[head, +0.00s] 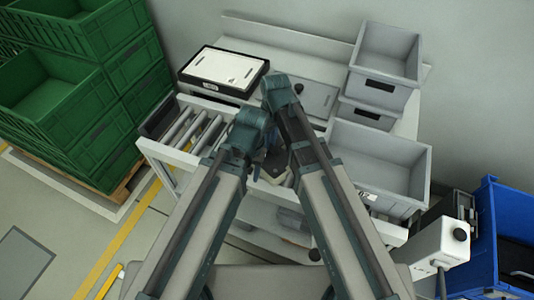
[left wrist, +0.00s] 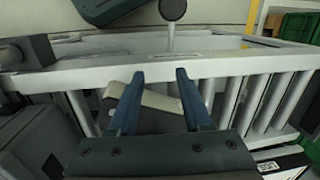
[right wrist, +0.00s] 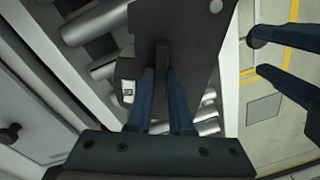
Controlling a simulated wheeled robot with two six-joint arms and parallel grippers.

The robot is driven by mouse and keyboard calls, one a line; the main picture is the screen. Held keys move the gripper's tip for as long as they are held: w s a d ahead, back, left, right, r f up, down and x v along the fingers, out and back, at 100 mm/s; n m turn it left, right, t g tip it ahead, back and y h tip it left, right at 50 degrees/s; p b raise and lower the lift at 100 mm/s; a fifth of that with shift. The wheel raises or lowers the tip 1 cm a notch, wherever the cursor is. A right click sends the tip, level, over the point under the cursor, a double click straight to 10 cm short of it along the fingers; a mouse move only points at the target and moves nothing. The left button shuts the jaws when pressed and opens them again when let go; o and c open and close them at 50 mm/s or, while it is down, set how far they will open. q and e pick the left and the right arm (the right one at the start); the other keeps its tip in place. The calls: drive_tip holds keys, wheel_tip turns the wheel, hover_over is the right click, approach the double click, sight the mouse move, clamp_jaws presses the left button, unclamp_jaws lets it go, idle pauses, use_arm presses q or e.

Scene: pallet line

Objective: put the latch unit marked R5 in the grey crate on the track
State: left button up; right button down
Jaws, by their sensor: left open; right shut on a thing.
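My right gripper (right wrist: 160,75) is shut on a dark, flat latch unit (right wrist: 195,45) in the right wrist view. The unit has a small white label on its left side; I cannot read a mark on it. It is held over the rollers. My left gripper (left wrist: 153,78) is open beside the track; its fingers also show at the right of the right wrist view. In the head view my arms hide most of both grippers and the unit. A large grey crate (head: 420,178) stands at the right end of the roller track (head: 190,130).
A shallow box with a white top (head: 225,67) stands behind the rollers. More grey crates (head: 385,50) stand at the back right. Green crates (head: 65,110) are stacked at left. A blue bin (head: 490,225) is at right. Some rollers at left are bare.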

idle(0.8)
use_arm(q)
wheel_tip(320, 180, up, 10)
drive_tip(key=p, duration=1)
use_arm(e)
wheel_tip(320, 180, up, 10)
